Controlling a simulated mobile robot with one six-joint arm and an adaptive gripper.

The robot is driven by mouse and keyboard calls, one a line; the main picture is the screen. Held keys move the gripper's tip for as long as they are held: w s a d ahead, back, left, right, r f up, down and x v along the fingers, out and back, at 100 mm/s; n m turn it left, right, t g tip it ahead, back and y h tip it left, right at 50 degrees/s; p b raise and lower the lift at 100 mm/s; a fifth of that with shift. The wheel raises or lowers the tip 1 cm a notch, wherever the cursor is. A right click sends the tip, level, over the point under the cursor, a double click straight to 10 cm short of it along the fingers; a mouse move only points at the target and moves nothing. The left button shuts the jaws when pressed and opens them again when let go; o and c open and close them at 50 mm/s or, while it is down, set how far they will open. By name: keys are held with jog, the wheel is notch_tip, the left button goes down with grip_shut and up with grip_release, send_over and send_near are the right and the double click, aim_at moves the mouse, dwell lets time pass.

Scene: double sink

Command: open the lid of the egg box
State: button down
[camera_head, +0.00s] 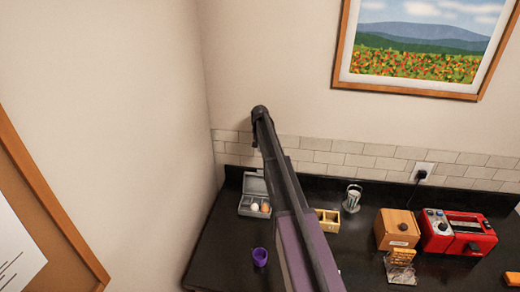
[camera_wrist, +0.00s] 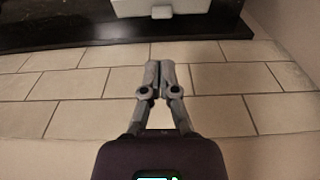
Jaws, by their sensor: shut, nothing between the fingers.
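The grey egg box (camera_head: 246,210) sits on the dark counter near the left wall in the head view. Its lid (camera_head: 255,184) stands raised at the back, and a white egg and a brown egg show inside. Part of the pale box (camera_wrist: 160,8) shows at the top edge of the wrist view, cut off by the frame. My gripper (camera_wrist: 160,68) is shut and empty in front of the wall tiles, apart from the box. In the head view my arm reaches up over the counter, and the fingers cannot be made out there.
A purple cup (camera_head: 260,257) stands in front of the egg box. To the right are a small wooden box (camera_head: 328,220), a glass (camera_head: 352,198), a wooden block (camera_head: 397,229) and a red appliance (camera_head: 457,233). The tiled wall (camera_head: 315,150) is behind. Counter left of the cup is clear.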

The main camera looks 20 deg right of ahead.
jog(key=s+a+f+n+b, duration=0.2)
jog(key=s+a+f+b, duration=0.3)
jog(key=s, duration=0.8)
jog(key=s+a+f+n+b, duration=0.2)
jog(key=s+a+f+b, duration=0.4)
jog(key=s, duration=0.8)
jog(key=s+a+f+n+b, duration=0.2)
jog(key=s+a+f+b, duration=0.3)
jog(key=s, duration=0.9)
jog(key=a, duration=0.2)
jog(key=shift+a+f+g+b, duration=0.35)
jog(key=shift+a+g, duration=0.05)
